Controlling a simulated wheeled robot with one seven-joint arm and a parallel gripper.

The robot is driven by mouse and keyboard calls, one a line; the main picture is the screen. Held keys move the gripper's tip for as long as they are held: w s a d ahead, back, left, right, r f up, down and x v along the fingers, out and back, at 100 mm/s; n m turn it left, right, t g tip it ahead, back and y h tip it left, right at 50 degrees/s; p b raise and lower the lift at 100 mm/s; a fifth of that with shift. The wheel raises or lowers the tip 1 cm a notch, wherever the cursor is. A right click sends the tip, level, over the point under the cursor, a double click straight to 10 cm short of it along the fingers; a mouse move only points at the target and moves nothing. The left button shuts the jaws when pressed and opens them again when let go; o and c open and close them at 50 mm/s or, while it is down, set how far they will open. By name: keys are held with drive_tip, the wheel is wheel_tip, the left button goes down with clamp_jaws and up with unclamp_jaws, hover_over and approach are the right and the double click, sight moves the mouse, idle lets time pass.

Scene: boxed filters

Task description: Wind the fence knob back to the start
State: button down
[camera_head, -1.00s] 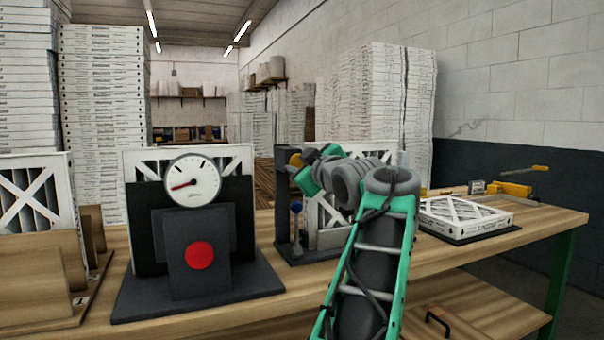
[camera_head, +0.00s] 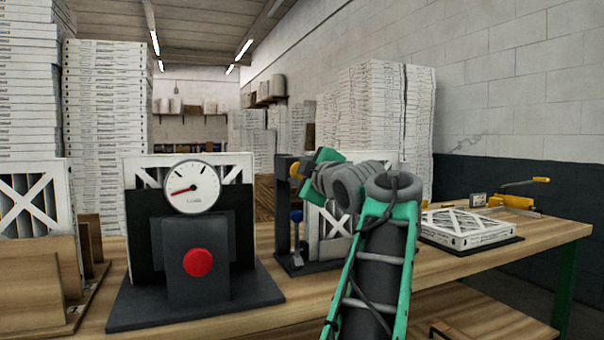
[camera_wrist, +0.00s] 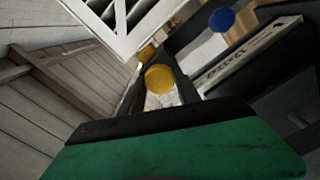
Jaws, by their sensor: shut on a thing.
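The yellow knob (camera_head: 295,171) is by the top of a dark upright frame (camera_head: 283,200), in the middle of the bench. In the wrist view a round yellow knob (camera_wrist: 160,79) sits between my dark fingers. My gripper (camera_head: 303,171) reaches it from the right and is shut on it. My wrist and forearm hide part of the frame. A second yellow patch shows just beyond the knob in the wrist view. I cannot read any start mark or the knob's angle.
A blue knob (camera_head: 296,216) stands below the yellow one. A gauge (camera_head: 192,187) over a red button (camera_head: 198,262) is to the left. A white boxed filter (camera_head: 466,227) lies flat at the right, near a yellow-handled tool (camera_head: 515,202). Bench (camera_head: 555,235) is bare at the right end.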

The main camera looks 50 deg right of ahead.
drive_tip(key=c, duration=0.9)
unclamp_jaws()
drive_tip(key=shift+o, duration=0.2)
drive_tip(key=v, duration=0.7)
drive_tip(key=shift+s+a, duration=0.15)
drive_tip(key=shift+s, duration=0.25)
